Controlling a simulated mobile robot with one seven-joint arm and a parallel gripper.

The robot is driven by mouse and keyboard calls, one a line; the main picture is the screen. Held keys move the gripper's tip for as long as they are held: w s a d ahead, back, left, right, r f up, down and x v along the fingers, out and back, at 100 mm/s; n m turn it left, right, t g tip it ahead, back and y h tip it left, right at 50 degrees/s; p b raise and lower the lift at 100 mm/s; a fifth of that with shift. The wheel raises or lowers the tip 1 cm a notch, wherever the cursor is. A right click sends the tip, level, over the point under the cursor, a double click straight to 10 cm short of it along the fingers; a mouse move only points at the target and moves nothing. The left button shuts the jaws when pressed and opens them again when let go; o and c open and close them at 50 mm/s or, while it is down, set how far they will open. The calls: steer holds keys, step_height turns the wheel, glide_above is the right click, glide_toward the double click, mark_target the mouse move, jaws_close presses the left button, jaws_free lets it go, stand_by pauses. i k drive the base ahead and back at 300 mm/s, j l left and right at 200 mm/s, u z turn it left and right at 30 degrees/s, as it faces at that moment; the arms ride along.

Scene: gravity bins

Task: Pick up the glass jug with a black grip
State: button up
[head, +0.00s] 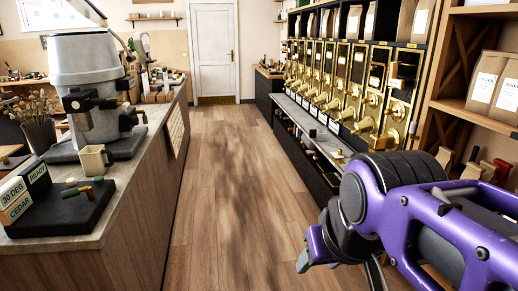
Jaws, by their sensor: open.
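I cannot make out a glass jug with a black grip anywhere in the head view. My gripper (338,264) is at the lower right, at the end of my purple arm, pointing down over the wooden floor. It is open, and I see nothing between its fingers. My arm hides part of the right counter and the shelves behind it.
The left counter (140,145) carries a large grey machine (88,65), a dark board (62,208), lettered blocks (25,190) and a plant vase (39,134). Brass gravity bins (342,75) line the right counter (310,128). Bags (487,85) fill the right shelves. The floor aisle (228,190) is clear to the white door (215,47).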

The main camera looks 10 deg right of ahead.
mark_target(319, 134)
steer(key=i+l+z, duration=0.1)
steer(key=i+l, duration=0.4)
steer(key=i+l+z, duration=0.1)
steer(key=i+l, duration=0.35)
steer(key=i+l+z, duration=0.1)
steer(key=i+l, duration=0.3)
steer(key=i, duration=0.3)
steer(key=i+l+z, duration=0.15)
steer(key=i+l, duration=0.2)
steer(key=i, duration=0.2)
steer(key=i+j+z, duration=0.35)
steer(key=j, duration=0.7)
steer(key=i+j+z, duration=0.15)
steer(key=j+z, duration=0.15)
steer(key=j, duration=0.75)
steer(key=j+z, duration=0.35)
steer(key=j, duration=0.8)
